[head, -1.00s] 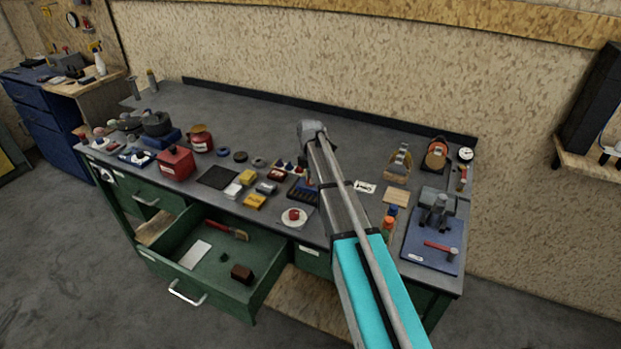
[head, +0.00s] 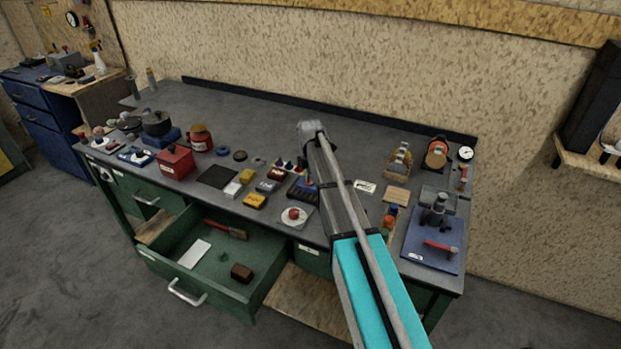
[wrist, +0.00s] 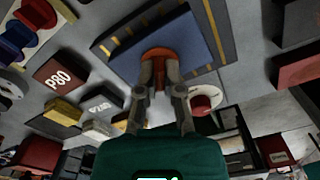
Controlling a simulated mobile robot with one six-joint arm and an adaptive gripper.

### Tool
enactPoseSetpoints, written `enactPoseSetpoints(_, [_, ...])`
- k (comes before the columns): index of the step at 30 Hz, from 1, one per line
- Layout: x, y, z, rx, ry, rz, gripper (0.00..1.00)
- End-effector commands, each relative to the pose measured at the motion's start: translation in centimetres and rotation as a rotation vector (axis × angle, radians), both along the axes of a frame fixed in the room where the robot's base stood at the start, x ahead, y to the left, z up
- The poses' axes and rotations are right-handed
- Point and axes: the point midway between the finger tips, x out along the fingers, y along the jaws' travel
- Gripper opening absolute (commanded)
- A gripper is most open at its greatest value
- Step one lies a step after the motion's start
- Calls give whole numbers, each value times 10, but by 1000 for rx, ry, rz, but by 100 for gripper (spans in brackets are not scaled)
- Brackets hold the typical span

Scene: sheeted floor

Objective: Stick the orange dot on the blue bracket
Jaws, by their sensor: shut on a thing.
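My gripper (wrist: 158,75) is shut on the orange dot (wrist: 157,54), a round disc held at the fingertips in the wrist view. Beyond the dot is the blue bracket (wrist: 192,45), a flat blue face with dark, yellow-marked strips along its sides. The dot overlaps the bracket's near part in the picture. I cannot tell whether the two touch or a small gap is left. In the head view my arm covers the gripper and dot, and I cannot make out the bracket clearly.
A block marked P80 (wrist: 57,78) and a red knob on a white disc (wrist: 204,100) lie near the gripper. Several small things crowd the bench front. A green drawer (head: 215,262) stands open below. The back of the bench (head: 265,125) is mostly clear.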

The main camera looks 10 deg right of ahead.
Motion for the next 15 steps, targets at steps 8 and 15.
enactPoseSetpoints(8, [0, 0, -2, 0, 0, 0, 0])
enactPoseSetpoints(15, [0, 0, -2, 0, 0, 0, 44])
